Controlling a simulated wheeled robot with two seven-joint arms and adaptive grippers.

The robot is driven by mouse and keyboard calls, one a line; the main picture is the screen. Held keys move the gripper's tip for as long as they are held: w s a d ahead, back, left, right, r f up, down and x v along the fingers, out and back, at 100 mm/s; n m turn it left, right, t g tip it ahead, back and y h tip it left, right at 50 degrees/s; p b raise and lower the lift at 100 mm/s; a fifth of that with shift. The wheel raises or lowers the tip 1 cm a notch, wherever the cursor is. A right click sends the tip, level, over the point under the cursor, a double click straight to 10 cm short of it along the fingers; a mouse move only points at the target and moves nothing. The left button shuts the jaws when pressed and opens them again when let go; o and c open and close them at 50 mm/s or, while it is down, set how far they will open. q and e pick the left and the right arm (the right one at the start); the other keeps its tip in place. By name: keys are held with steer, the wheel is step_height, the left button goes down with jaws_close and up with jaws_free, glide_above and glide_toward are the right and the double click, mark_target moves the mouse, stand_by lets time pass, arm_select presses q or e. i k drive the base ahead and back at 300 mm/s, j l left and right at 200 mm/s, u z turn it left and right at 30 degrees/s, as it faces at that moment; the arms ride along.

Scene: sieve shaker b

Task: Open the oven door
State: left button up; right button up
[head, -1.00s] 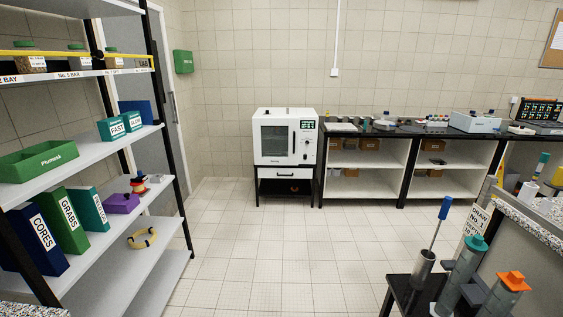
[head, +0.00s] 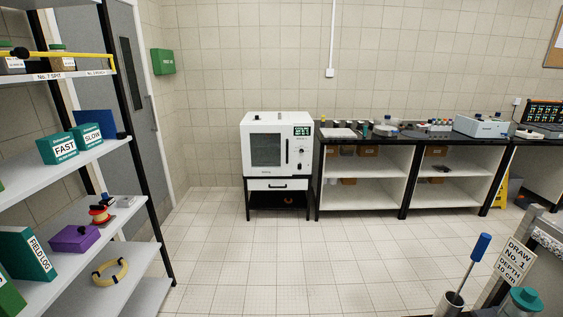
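The oven (head: 278,144) is a white box with a dark window (head: 266,150) in its front door, seen in the head view at the middle back against the tiled wall. The door looks shut. A dark vertical handle (head: 287,151) runs along the right side of the door, with a green display and dark knobs on the panel to its right. The oven stands on a black-framed stand (head: 277,186) with a white drawer. Neither of my grippers shows in the view.
Open tiled floor (head: 260,262) lies in front of the oven. A shelf rack (head: 80,165) with boxes stands on the left. A dark-topped bench (head: 400,138) runs right of the oven. A metal tube with a blue-handled tool (head: 480,247) and a sign (head: 514,257) stand at the lower right.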

mark_target(286, 130)
steer(key=i+z, duration=0.1)
steer(key=i, duration=0.7)
steer(key=i+j, duration=0.1)
steer(key=i, duration=0.7)
steer(key=i+z, duration=0.5)
steer(key=i, duration=0.35)
steer(key=i+l, duration=0.45)
steer(key=i, duration=0.2)
steer(key=i+l+u, duration=0.15)
steer(key=i+l, duration=0.25)
steer(key=i, duration=0.3)
